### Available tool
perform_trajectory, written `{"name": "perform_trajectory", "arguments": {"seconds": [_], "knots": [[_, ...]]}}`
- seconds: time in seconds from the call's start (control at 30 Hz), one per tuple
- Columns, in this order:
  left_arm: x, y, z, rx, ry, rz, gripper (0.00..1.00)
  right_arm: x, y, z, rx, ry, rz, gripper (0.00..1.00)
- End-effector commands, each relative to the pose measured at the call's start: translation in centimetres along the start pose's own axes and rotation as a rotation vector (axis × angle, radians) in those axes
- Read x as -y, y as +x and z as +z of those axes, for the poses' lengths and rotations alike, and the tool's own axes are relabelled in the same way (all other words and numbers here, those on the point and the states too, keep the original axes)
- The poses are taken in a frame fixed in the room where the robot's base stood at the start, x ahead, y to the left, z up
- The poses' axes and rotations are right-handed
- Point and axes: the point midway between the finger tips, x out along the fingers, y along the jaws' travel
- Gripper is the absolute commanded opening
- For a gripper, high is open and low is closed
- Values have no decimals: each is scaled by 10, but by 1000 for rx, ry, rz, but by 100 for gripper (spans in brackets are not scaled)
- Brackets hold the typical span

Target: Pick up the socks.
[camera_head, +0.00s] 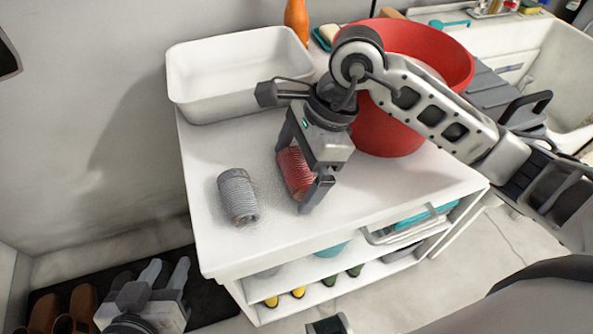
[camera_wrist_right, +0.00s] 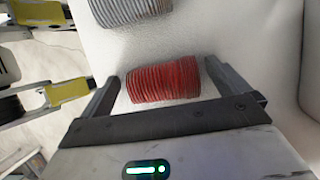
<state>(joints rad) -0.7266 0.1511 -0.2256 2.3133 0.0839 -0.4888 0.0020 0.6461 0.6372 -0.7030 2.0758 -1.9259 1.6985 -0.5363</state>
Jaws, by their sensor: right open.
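The red ribbed sock roll (camera_head: 291,165) lies on the white shelf top. My right gripper (camera_head: 297,172) is open, with its fingers on either side of this roll. In the right wrist view the red roll (camera_wrist_right: 163,82) lies between the two open fingers, with small gaps at its ends. My left gripper (camera_head: 166,270) is low at the bottom left, away from the socks, open and empty.
A white basin (camera_head: 230,105) stands at the back of the top, and a red bucket (camera_head: 395,135) stands behind my right arm. An orange bottle (camera_head: 297,20) is at the back. Brown shoes (camera_head: 80,307) sit on a dark mat (camera_head: 205,285).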

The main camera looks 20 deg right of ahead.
Motion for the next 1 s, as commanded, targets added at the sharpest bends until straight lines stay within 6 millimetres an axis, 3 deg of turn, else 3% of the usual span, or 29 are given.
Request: {"name": "perform_trajectory", "arguments": {"seconds": [0.17, 0.33, 0.77, 1.0], "knots": [[0, 1, 1, 2, 0, 0, 36, 0, 0, 0, 0, 0, -1, 100], [0, 2, 4, 8, 0, 0, 36, 0, 0, 0, 0, 0, -1, 59], [0, 0, 0, 9, -1, 0, 36, 0, -7, 3, 0, -1, -2, 59], [-2, -8, -14, 8, -5, -2, 36, -2, -38, 14, -2, -2, -4, 59]]}}
